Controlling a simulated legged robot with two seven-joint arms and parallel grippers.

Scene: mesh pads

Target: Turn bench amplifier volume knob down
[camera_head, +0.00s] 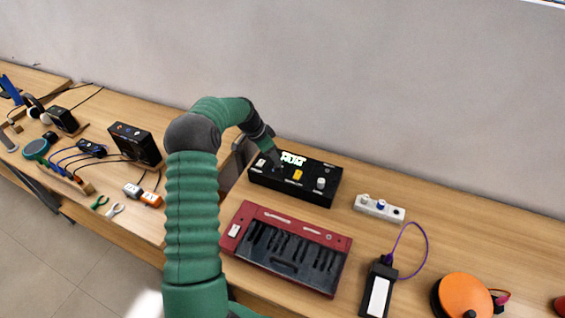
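My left arm rises from the bottom and bends over to the right. My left gripper (276,163) is dark and small over the left part of the box, near the display. Its fingers blend with the box, so contact and opening cannot be told. My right gripper is not in view.
A red keyboard-like unit (340,243) lies in front of the box. A white strip with knobs (379,208), a black device with a purple cable (378,290) and an orange round object (466,296) are to the right. Cabled devices (134,143) stand left. A wall is behind.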

